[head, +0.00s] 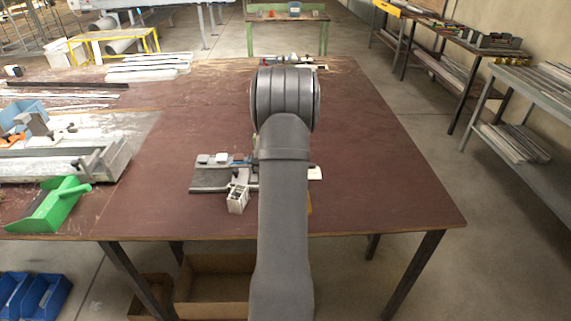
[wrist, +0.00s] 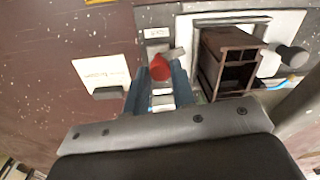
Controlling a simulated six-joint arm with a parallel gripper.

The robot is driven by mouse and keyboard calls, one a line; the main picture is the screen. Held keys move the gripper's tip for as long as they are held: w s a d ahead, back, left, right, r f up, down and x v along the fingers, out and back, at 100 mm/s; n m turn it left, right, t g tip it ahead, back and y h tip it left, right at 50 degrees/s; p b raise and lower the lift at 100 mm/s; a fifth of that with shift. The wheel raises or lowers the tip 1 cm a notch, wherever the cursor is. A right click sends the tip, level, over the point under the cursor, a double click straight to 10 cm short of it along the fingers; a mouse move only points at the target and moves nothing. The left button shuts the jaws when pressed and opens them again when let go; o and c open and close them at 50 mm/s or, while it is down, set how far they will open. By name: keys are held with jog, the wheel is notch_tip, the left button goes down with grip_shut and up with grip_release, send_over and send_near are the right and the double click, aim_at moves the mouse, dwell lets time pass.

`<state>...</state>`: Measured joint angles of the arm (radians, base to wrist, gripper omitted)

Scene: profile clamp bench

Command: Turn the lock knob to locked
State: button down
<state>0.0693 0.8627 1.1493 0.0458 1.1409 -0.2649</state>
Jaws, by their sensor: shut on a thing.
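The red lock knob (wrist: 160,68) shows in the wrist view between the tips of my gripper (wrist: 158,84). My gripper's two blue-grey fingers are shut on it, one on each side. A small label plate (wrist: 157,32) lies just beyond the knob; its lettering is too small to read surely. A brown hollow profile (wrist: 230,58) sits in the pale clamp frame (wrist: 284,22) to the right of the knob. In the head view the clamp fixture (head: 210,180) lies on the bench, and my arm hides the knob and my gripper.
A white labelled card (wrist: 105,75) lies left of my gripper. In the head view a silver profile piece (head: 238,199) stands at the fixture's front. A green scoop (head: 57,205) is at left; the bench's right side is clear.

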jog(key=shift+m, duration=1.9)
jog(key=c, duration=1.2)
grip_release()
notch_tip(320, 180, up, 18)
jog(key=shift+d+f, duration=0.25)
jog(key=shift+d, duration=0.15)
jog(key=f, duration=1.7)
jog(key=shift+a+f, duration=0.25)
jog(key=shift+a, duration=0.15)
